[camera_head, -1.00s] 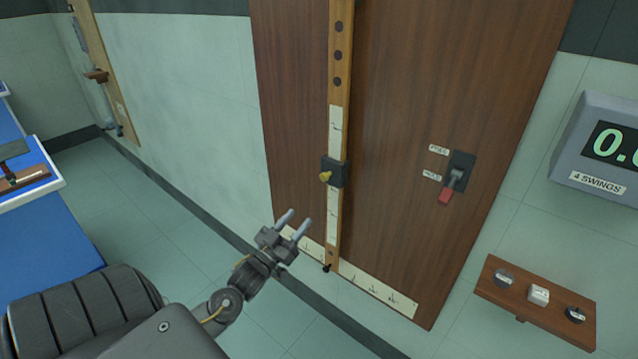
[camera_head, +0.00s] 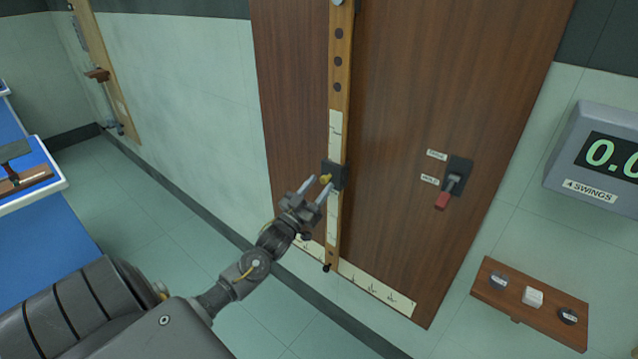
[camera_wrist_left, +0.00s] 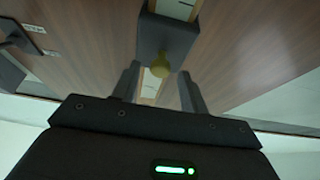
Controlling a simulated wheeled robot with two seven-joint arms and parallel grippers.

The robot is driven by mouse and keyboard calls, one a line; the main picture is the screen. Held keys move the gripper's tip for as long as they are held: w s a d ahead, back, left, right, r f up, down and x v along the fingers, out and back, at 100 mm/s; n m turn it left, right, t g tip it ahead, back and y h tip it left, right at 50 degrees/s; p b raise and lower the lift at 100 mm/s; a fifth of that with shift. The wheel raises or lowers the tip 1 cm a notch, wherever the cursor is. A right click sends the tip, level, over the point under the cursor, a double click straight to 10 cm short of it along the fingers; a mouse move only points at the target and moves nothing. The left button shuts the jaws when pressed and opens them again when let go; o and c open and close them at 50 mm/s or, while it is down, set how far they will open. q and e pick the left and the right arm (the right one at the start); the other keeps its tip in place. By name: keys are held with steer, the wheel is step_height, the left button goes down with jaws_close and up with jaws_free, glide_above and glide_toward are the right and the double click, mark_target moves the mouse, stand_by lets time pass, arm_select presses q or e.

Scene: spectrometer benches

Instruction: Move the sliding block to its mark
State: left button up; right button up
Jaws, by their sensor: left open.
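The sliding block (camera_head: 338,173) is a dark block with a yellow knob (camera_head: 325,180) on its front. It sits on a vertical wooden bar (camera_head: 336,120) with white scale strips, in front of a brown panel. My left gripper (camera_head: 318,187) is open, just below and left of the block, with its fingertips close to the knob. In the left wrist view the block (camera_wrist_left: 168,35) and knob (camera_wrist_left: 160,65) lie just beyond and between the two open fingers (camera_wrist_left: 158,82). Whether a finger touches the knob I cannot tell. My right gripper is not in view. I cannot make out which scale line is the mark.
A lever with a red handle (camera_head: 443,200) is on the panel's right. A small wooden shelf with knobs (camera_head: 515,318) and a digital display (camera_head: 600,155) are on the right wall. A blue-topped bench (camera_head: 45,235) stands at left. A horizontal scale strip (camera_head: 375,289) crosses the panel's bottom.

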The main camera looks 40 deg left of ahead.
arm_select(q)
steer(key=shift+w+r, duration=0.15)
steer(key=shift+w, duration=0.2)
steer(key=shift+c, duration=0.4)
